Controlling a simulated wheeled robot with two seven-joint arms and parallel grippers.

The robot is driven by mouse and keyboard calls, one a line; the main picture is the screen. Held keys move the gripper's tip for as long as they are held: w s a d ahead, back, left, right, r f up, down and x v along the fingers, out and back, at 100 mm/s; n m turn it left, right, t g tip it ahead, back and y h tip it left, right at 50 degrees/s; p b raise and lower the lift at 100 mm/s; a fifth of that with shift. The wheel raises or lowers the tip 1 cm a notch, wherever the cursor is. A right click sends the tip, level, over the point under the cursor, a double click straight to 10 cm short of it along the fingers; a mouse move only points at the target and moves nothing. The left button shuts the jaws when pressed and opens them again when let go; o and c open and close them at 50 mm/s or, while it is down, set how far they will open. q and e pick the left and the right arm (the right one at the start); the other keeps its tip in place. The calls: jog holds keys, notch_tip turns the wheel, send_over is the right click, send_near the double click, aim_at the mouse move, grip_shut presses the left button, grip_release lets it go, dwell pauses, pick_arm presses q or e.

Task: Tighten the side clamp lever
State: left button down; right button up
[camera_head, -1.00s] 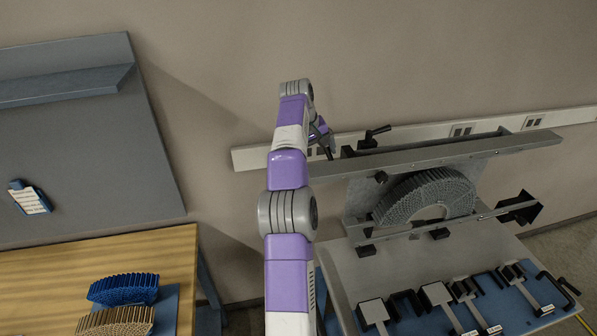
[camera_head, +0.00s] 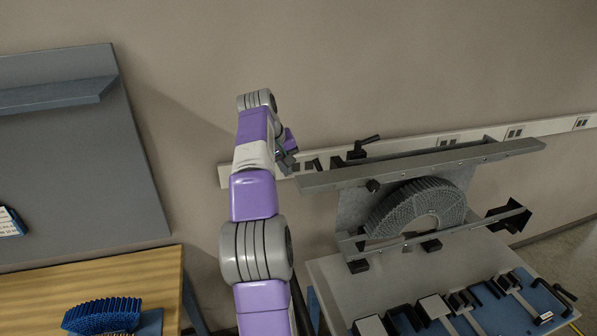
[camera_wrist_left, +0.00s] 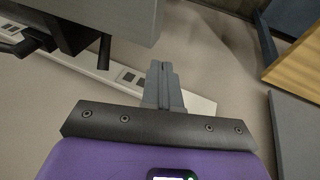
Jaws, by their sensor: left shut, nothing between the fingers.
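The fixture (camera_head: 350,215) holds a grey arched lattice specimen (camera_head: 418,205) between long metal rails. A black clamp lever (camera_head: 365,144) stands behind the upper rail (camera_head: 420,165), its handle tilted up to the right. Smaller black parts show near the rail's left end. My left gripper (camera_head: 290,160) is beside that left end, apart from the lever, and partly hidden by my arm. In the left wrist view its fingers (camera_wrist_left: 162,80) are shut with nothing between them. Black lever-like parts (camera_wrist_left: 28,42) show at the upper left there, apart from the fingers. My right gripper is not in view.
A white wall rail with sockets (camera_head: 515,132) runs behind the fixture. Several tools lie on the blue mat (camera_head: 548,300) in front. A wooden table (camera_head: 120,270) with a blue lattice piece (camera_head: 103,314) is at the left. The wall space above the fixture is clear.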

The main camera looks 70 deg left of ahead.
pick_arm(q)
jog(key=d+r+m+t+y+b, duration=0.2)
jog(key=d+r+t+y+b, duration=0.15)
jog(key=d+r, duration=0.2)
jog(key=a+r+x, duration=0.1)
jog(key=x, duration=1.2)
jog(key=shift+w+r+g+b, duration=0.25)
jog(key=shift+w+g+b, duration=0.1)
jog(key=shift+w+g, duration=0.1)
